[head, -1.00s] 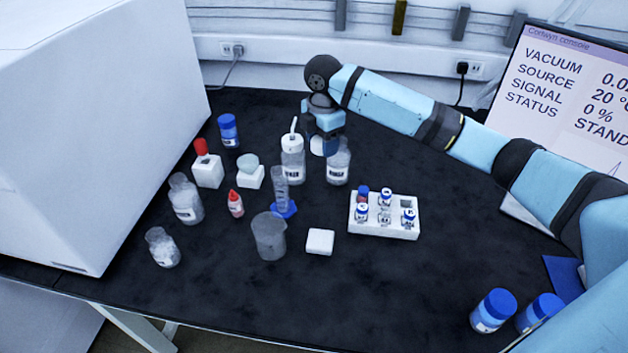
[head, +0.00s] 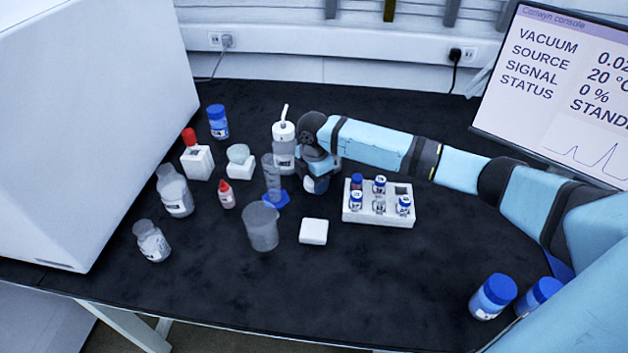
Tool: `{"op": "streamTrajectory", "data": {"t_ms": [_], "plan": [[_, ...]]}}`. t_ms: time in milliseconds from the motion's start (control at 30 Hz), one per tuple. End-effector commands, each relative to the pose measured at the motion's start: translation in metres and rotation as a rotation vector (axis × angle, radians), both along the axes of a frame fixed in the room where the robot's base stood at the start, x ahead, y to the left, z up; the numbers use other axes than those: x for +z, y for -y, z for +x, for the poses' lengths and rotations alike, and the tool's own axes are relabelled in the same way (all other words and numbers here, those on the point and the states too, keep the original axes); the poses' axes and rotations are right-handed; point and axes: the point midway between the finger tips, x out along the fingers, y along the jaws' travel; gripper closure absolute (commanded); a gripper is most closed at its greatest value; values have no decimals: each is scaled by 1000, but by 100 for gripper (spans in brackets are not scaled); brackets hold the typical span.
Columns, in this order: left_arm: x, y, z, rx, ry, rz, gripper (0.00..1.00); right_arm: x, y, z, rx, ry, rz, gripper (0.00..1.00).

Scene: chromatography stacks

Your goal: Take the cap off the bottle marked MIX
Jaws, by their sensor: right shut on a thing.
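My right gripper (head: 317,181) is low over the table, among the bottles left of the vial rack. It is shut on a small, dark blue and pale thing, mostly hidden by the fingers, which looks like a cap. A clear bottle (head: 336,168) stands just behind the gripper and is largely covered by it; its label is hidden. A white-topped wash bottle (head: 284,150) with a spout stands just left of the gripper. I cannot read MIX on any label from here. My left gripper is not in view.
A white rack (head: 352,216) with blue-capped vials stands right of the gripper. A cylinder with a blue base (head: 276,199), a grey beaker (head: 262,228) and a white block (head: 313,231) stand in front. Blue-lidded jars (head: 493,296) are at front right. The front middle is clear.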

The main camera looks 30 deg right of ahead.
Motion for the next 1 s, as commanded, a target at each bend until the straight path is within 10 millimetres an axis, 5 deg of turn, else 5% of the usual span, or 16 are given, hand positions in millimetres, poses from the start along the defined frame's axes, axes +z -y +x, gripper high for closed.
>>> {"op": "streamTrajectory", "data": {"t_ms": [300, 333, 433, 767, 1000], "plan": [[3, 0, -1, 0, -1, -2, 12, -1, 0, 0, 0, 0, 0, 74], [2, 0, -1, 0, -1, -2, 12, -2, 0, 0, 0, 0, 0, 41], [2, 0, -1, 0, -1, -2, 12, -2, 0, 0, 0, 1, 0, 20], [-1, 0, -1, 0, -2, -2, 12, 1, 0, 1, 0, 3, 0, 20], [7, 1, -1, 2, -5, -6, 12, 44, 0, 1, 0, 4, -1, 20]]}}
